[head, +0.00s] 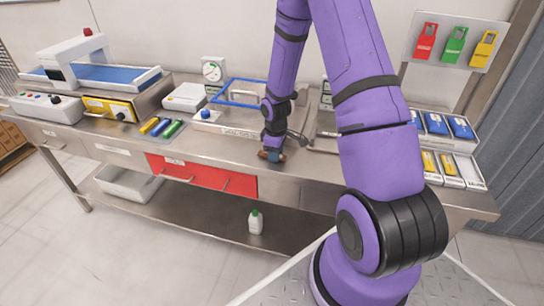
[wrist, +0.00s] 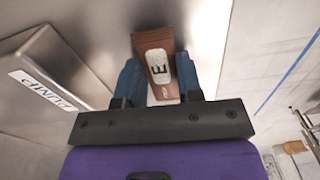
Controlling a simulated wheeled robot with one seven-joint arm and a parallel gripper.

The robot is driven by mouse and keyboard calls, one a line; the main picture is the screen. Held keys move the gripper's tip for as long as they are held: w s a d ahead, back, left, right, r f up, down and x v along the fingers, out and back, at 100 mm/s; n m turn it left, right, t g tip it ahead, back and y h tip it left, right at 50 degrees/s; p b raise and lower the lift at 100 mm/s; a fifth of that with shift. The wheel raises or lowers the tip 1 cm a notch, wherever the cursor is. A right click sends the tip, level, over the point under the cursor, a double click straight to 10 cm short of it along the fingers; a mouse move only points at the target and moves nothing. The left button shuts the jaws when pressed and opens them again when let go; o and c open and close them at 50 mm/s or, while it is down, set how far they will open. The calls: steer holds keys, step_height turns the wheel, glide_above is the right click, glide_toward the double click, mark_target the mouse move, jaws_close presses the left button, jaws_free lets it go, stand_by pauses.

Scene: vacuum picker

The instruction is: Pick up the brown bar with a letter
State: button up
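The brown bar (wrist: 150,40) has a pale label with a dark letter, which looks like an E, in the wrist view. My gripper (wrist: 162,75) has its two blue fingers on either side of the bar, and I see no clear gap between them and it. In the head view my gripper (head: 272,153) is low at the front part of the steel bench, with a small brown part of the bar (head: 263,154) showing at its fingertips. I cannot tell whether the bar touches the bench top.
A metal box marked PUMP (wrist: 50,80) stands left of my gripper in the wrist view.

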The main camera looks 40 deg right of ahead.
steer(key=shift+c, duration=1)
steer(key=shift+r, duration=0.1)
